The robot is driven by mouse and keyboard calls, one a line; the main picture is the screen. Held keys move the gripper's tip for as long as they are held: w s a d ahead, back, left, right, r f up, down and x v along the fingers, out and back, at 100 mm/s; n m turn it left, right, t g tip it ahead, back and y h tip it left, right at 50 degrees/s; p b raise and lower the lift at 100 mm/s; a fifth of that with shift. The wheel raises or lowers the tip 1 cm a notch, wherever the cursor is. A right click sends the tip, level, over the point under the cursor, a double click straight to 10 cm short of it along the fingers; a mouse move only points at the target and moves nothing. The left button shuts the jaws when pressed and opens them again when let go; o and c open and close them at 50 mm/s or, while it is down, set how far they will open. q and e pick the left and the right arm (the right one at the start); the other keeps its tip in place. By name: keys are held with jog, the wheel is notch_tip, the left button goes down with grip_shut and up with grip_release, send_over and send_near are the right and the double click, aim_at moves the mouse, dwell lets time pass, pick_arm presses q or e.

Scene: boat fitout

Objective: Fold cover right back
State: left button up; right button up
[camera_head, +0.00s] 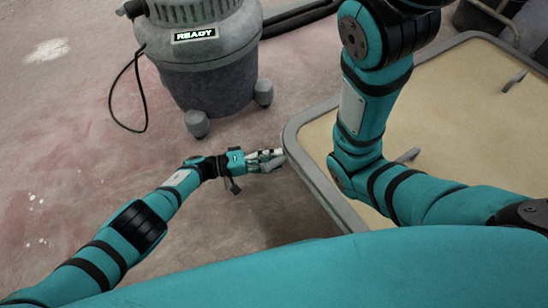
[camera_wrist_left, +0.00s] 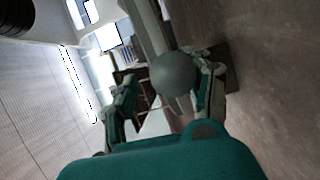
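No part that I can name for certain as the cover shows. A tan panel (camera_head: 465,125) with a raised grey rounded rim (camera_head: 322,187) fills the right of the head view. My left gripper (camera_head: 268,160) is just left of the rim's near-left corner. In the left wrist view its fingers (camera_wrist_left: 165,98) stand apart, with a grey rounded bar end (camera_wrist_left: 172,73) between or beyond them. The bar end is close to the right finger, with a gap at the left one; contact cannot be told. My right arm crosses over the panel; its gripper is outside the view.
Two small grey handle-like parts, one (camera_head: 515,81) at the far right and one (camera_head: 408,155) near my right arm, stand on the panel. A grey shop vacuum (camera_head: 208,70) with a black cable and hose stands on the floor behind my left gripper. The floor at left is clear.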

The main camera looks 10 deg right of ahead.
pick_arm(q)
jog(key=shift+s+d+r, duration=0.15)
jog(key=shift+s, duration=0.05)
jog(key=shift+a, duration=0.25)
jog(key=w+a, duration=0.1)
jog(key=a, duration=1)
jog(key=shift+a, duration=0.4)
jog(key=shift+d+r, duration=0.1)
